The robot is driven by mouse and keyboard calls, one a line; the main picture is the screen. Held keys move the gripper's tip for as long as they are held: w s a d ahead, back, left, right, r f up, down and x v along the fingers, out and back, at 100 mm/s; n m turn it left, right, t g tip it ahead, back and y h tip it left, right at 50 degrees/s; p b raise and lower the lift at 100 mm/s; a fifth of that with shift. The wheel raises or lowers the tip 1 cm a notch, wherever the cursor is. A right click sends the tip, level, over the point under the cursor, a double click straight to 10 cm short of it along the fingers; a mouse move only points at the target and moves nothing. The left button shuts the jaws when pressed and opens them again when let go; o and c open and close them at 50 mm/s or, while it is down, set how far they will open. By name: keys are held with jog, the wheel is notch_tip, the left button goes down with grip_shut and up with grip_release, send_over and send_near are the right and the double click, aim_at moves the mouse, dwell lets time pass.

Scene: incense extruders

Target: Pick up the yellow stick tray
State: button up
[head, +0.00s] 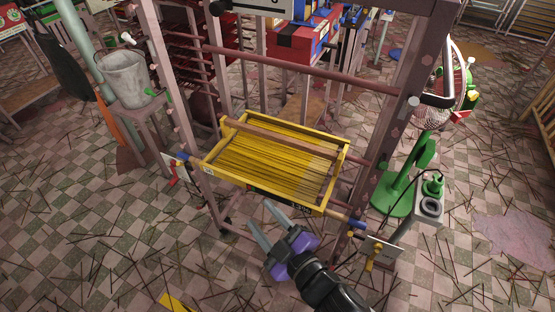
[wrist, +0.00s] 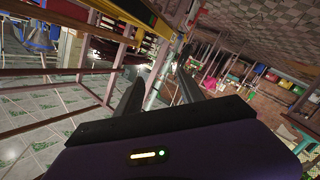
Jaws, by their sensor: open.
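The yellow stick tray (head: 272,162) is a rectangular yellow frame with thin yellow sticks lying across it. In the head view it sits level in a pinkish metal rack, with a wooden bar across its far part. My gripper (head: 265,225), purple with two grey fingers, is just below the tray's front edge in the picture, apart from it. The fingers are spread and empty. In the wrist view my gripper (wrist: 158,92) shows two dark open fingers, and a yellow edge (wrist: 135,10), likely the tray's, crosses the top.
The rack's uprights (head: 385,150) stand on both sides of the tray. A grey bucket (head: 124,78) sits on a stool at left. A green stand (head: 405,185) and a grey box (head: 430,205) are at right. Loose sticks litter the checkered floor.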

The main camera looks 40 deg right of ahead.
jog(key=w+d+f+n+h, duration=0.1)
jog(key=w+d+f, duration=0.1)
jog(key=w, duration=0.3)
jog(key=n+g+h+b, duration=0.1)
jog(key=n+g+h, duration=0.15)
jog(key=h, duration=0.45)
send_near(277, 141)
jog(key=a, duration=0.1)
jog(key=w+a, duration=0.1)
jog(key=a, duration=0.1)
jog(key=shift+w+a, duration=0.4)
jog(key=d+h, duration=0.1)
jog(key=s+d+g, duration=0.1)
jog(key=shift+s+d+n+h, duration=0.25)
jog(key=shift+s+h, duration=0.05)
jog(key=shift+h, duration=0.1)
jog(key=x, duration=0.5)
jog(key=shift+w+d+f, duration=0.1)
jog(key=shift+x, duration=3.05)
grip_shut()
